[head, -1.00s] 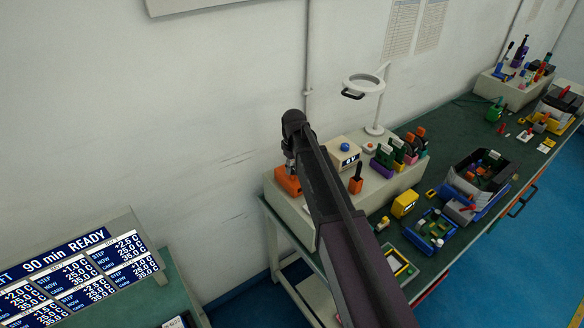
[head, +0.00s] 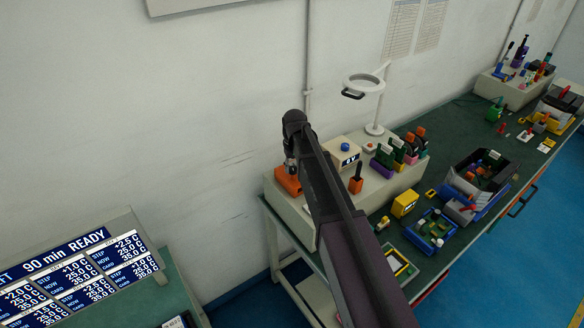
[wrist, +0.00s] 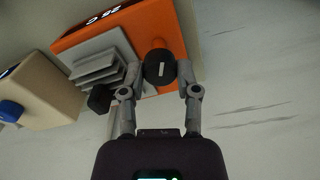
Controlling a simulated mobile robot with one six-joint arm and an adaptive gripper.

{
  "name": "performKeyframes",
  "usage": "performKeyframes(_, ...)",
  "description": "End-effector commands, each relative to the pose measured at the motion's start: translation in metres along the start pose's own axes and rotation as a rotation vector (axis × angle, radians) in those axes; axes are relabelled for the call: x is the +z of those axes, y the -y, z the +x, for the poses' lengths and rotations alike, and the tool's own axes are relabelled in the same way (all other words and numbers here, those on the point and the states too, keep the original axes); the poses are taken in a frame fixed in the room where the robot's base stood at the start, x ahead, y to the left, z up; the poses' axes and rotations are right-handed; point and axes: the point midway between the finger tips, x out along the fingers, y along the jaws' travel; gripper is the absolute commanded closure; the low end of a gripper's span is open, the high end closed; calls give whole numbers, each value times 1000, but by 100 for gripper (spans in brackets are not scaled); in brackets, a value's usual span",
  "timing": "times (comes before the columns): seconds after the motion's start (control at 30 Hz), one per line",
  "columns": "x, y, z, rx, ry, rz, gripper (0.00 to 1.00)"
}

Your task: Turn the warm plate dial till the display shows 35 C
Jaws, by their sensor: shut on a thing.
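The warm plate is an orange box (wrist: 150,22) with a grey finned block (wrist: 100,58) on it. It also shows in the head view (head: 287,183), partly behind my arm. Its dark display (wrist: 105,14) sits at the top edge of the wrist view, tilted and partly cut off; it appears to read 25 C. The round black dial (wrist: 159,72) has a white mark on its face. My gripper (wrist: 163,78) is shut on the dial, one finger on each side. In the head view my gripper (head: 291,164) is at the orange box, and the dial is hidden there.
A cream box with a blue knob (head: 345,147) stands to the right of the warm plate. A magnifier lamp (head: 364,85) rises behind it. The bench right of my arm is crowded with several small items. The wall is close behind the bench.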

Motion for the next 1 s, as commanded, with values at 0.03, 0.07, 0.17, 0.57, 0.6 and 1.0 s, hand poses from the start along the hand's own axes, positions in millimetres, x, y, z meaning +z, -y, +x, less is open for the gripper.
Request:
performKeyframes(0.03,2,1,0,-3,2,34,100)
performKeyframes(0.07,2,1,0,-3,1,57,100)
performKeyframes(0.17,2,1,0,-3,-1,125,100)
performKeyframes(0.57,2,0,0,-1,-4,258,100)
performKeyframes(0.6,2,0,0,-1,-4,260,100)
performKeyframes(1.0,3,0,0,-1,-3,260,32)
